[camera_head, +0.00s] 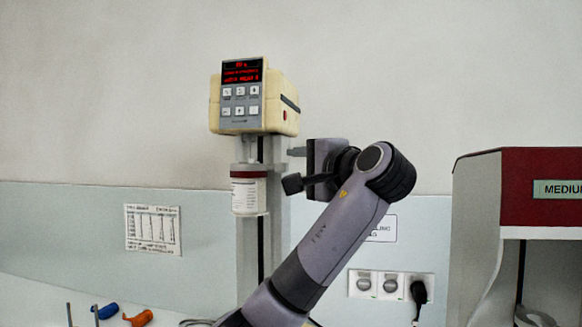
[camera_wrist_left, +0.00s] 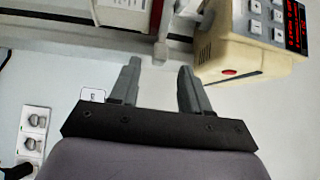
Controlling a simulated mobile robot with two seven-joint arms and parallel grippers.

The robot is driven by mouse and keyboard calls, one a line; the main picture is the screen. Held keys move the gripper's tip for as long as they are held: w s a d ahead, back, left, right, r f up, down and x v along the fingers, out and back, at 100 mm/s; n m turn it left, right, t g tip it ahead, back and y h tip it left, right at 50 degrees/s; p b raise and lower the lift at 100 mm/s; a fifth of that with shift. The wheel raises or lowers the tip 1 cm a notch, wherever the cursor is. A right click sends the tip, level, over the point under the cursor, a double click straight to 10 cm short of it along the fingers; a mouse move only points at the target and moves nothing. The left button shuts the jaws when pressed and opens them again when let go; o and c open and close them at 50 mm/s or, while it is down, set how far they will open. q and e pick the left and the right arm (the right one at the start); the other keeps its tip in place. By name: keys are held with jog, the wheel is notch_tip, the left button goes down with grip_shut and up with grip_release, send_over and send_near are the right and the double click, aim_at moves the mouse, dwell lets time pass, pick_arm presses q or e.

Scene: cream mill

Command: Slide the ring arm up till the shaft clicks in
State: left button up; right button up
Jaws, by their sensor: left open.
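The cream mill head (camera_head: 255,103) with a lit red display and keypad sits high on a pale column. It also shows in the left wrist view (camera_wrist_left: 245,62). Below it a white jar with a dark red band (camera_head: 248,192) hangs upright at the column; it shows sideways in the left wrist view (camera_wrist_left: 122,14). The ring arm is hard to make out around the jar. My left gripper (camera_head: 291,168) is open, just right of the column at about jar height. In the left wrist view a slim pale bar (camera_wrist_left: 162,48) ends near the gap between its fingertips (camera_wrist_left: 160,66). My right gripper is not seen.
A dark red and grey cabinet (camera_head: 515,190) stands at the right. Wall sockets with a black plug (camera_head: 391,286) are behind my arm. A printed sheet (camera_head: 152,229) is on the wall. Blue (camera_head: 104,311) and orange (camera_head: 138,318) tools lie at the lower left.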

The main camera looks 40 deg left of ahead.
aim_at(286, 167)
pick_arm(q)
jog(key=p+x, duration=0.1)
jog(key=x, duration=0.5)
jog(key=shift+s+a+f, duration=0.1)
jog(key=shift+s+a, duration=0.05)
jog(key=shift+c, duration=0.3)
grip_shut()
